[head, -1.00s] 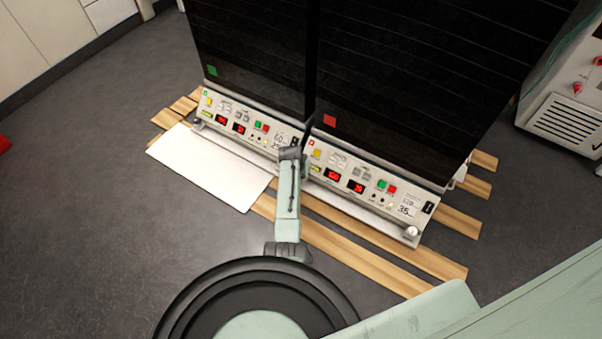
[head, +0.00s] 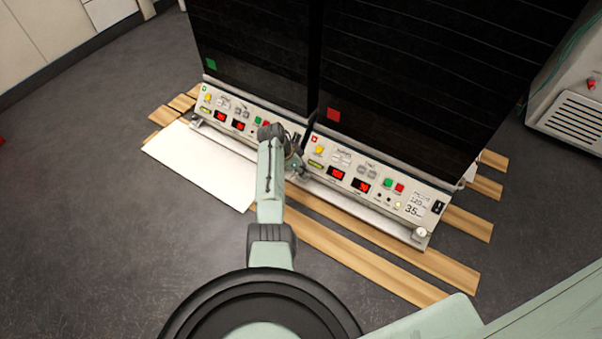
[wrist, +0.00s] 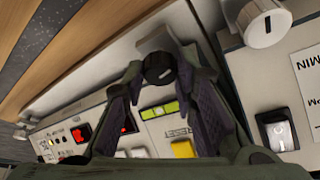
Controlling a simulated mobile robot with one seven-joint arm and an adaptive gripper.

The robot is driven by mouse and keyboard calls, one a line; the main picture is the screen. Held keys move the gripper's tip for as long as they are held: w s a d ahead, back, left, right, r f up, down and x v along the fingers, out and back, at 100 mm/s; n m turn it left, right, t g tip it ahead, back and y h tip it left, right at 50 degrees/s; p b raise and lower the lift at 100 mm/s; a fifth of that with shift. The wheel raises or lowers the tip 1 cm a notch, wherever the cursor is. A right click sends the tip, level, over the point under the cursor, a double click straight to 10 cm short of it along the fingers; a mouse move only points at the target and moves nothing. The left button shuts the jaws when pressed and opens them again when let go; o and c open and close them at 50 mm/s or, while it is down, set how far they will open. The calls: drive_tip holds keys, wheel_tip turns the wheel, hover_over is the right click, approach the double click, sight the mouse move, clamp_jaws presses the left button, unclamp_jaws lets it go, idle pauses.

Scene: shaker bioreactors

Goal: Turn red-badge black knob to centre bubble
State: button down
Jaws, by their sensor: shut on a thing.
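The black knob (wrist: 158,68) is between the two fingers of my gripper (wrist: 160,65) in the wrist view, and the fingers are shut on it. It sits by the front strip of the right-hand bioreactor, below the control panel (head: 370,184). The yellow-green bubble level (wrist: 160,109) is close by on that panel; where its bubble lies is too small to tell. The level also shows in the head view (head: 316,163). The small red badge (head: 314,139) is at the panel's upper left. In the head view, my arm's end hides the knob.
A white knob (wrist: 264,24) and a rocker switch (wrist: 275,132) are on the neighbouring unit, close to my gripper in the wrist view. A yellow button (wrist: 182,149) is beside the level. Wooden slats (head: 360,262) and a white sheet (head: 195,165) lie in front.

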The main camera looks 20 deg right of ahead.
drive_tip(key=shift+m+g+b, duration=0.3)
drive_tip(key=shift+m+b, duration=0.05)
drive_tip(key=shift+m, duration=0.15)
drive_tip(key=c, duration=1.6)
unclamp_jaws()
drive_tip(key=v, duration=1.2)
